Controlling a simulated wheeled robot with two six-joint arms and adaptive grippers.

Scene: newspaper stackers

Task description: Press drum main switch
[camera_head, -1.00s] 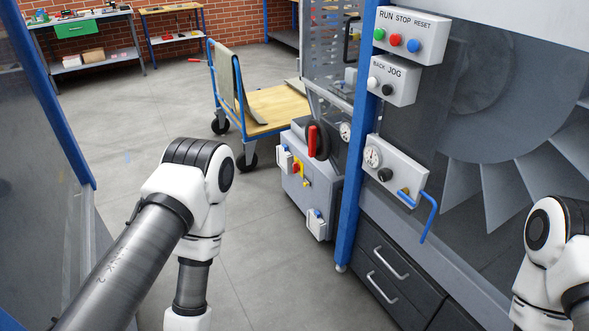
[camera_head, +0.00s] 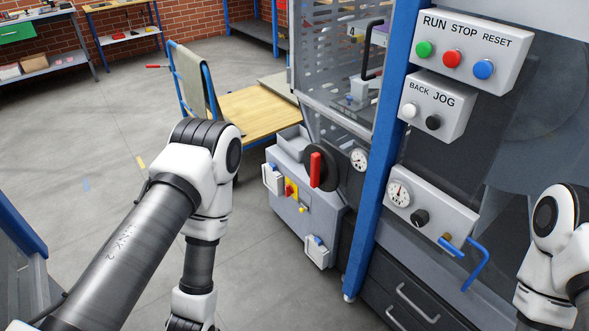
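A grey box (camera_head: 290,219) stands low beside the machine's blue post. On its front is a small red switch on a yellow plate (camera_head: 291,189). Just above the box's right side, a large red handle stands upright on a black round base (camera_head: 316,169). No label on either shows which one is the drum main switch. My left arm comes in from the left and bends down, left of the box and apart from it. My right arm shows at the right edge. Both grippers are out of the frame, and nothing of mine touches the switches.
A RUN/STOP/RESET panel (camera_head: 472,50), a BACK/JOG panel (camera_head: 437,104) and a gauge box with a blue lever (camera_head: 471,258) are right of the blue post (camera_head: 382,150). A cart (camera_head: 253,113) stands behind the grey box. Floor (camera_head: 110,180) is clear on the left.

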